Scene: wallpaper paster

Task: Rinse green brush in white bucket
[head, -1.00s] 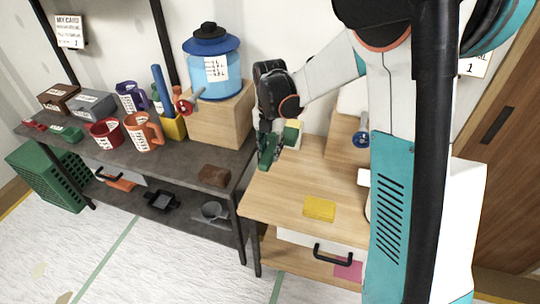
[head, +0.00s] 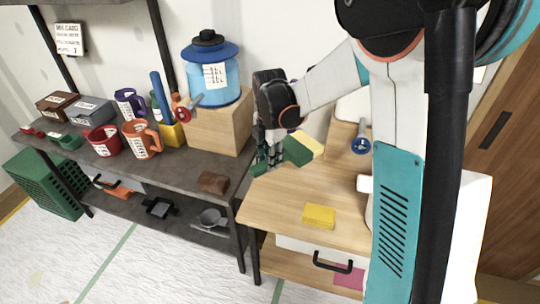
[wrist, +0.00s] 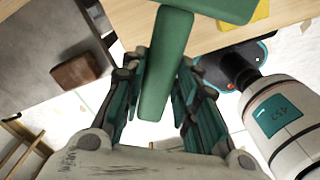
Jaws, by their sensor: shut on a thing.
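A green brush with a cream-yellow bristle side (head: 298,151) is at my gripper (head: 268,158), above the left part of the wooden table. In the wrist view my gripper (wrist: 163,95) is shut on its green handle (wrist: 165,65), which runs up between the fingers to a wider green head (wrist: 230,6). The brush is clear of the dark shelf's objects. A white bucket cannot be made out for certain; only a white rounded edge (head: 370,207) shows beside my arm, mostly hidden.
A yellow sponge (head: 319,217) lies on the wooden table (head: 275,203). A brown block (head: 213,182) sits on the dark shelf (head: 180,178), with mugs and boxes to its left. A blue dispenser (head: 213,75) with a red tap stands on a wooden box (head: 221,125).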

